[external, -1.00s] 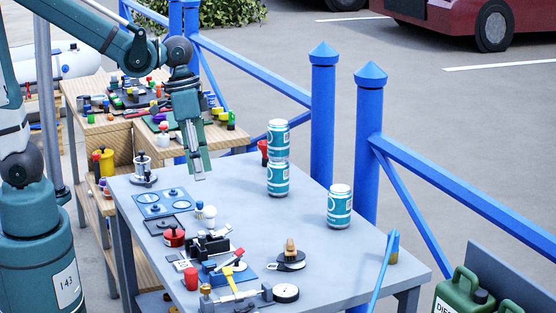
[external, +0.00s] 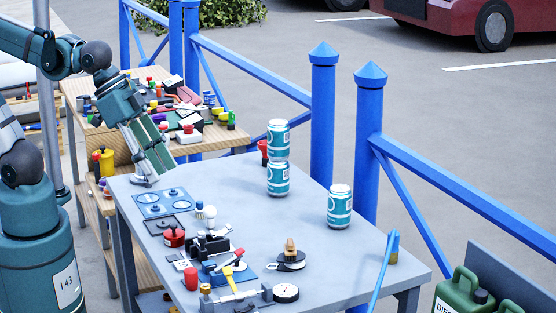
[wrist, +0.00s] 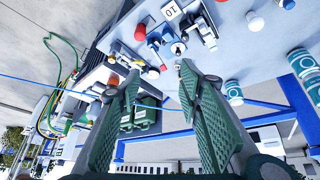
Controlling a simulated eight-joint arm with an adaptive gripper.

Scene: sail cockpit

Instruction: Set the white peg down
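I see no white peg in my gripper. My gripper (external: 160,168) is tilted at the far left end of the grey table. In the wrist view its two green fingers (wrist: 160,70) stand apart with nothing between them. Two small pieces with white tops stand close together near the table's middle left: one white-topped piece (external: 199,205) and one white and blue piece (external: 210,212). I cannot tell which is the white peg. A white round-topped piece (wrist: 256,22) shows in the wrist view. The metal piece at the table's far left is mostly hidden by my gripper.
The blue plate (external: 160,203), red pot (external: 173,236) and dial gauge (external: 286,292) lie on the grey table (external: 240,215). Stacked cans (external: 278,180) and a single can (external: 339,206) stand at the right. The table's middle is fairly clear. A blue railing (external: 322,120) runs behind.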

